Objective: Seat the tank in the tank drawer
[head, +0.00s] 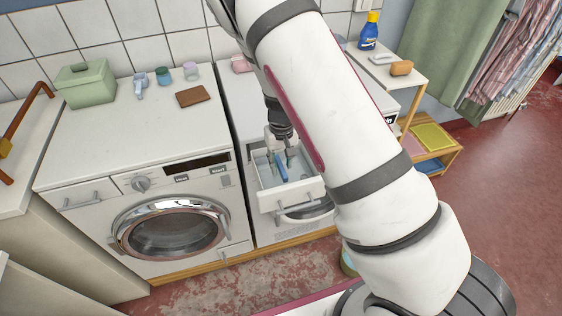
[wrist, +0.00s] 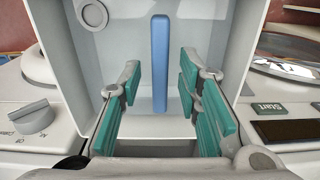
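A white drawer (head: 291,198) stands pulled out from the front of the right-hand machine. Inside it is a pale interior with an upright blue bar (head: 281,168). My gripper (head: 280,160) points down into the drawer opening. In the wrist view, my gripper (wrist: 160,85) has its teal-padded fingers apart, with the blue bar (wrist: 160,62) seen between them. Gaps show on both sides of the bar, so nothing is gripped. The white walls (wrist: 230,60) surround the fingers. I cannot tell a separate tank from the drawer.
A washing machine (head: 120,130) stands at left, with a green box (head: 86,84), small bottles and a brown block on top. A shelf (head: 425,85) at right holds a blue bottle (head: 369,32) and soap. My arm hides much of the right-hand machine.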

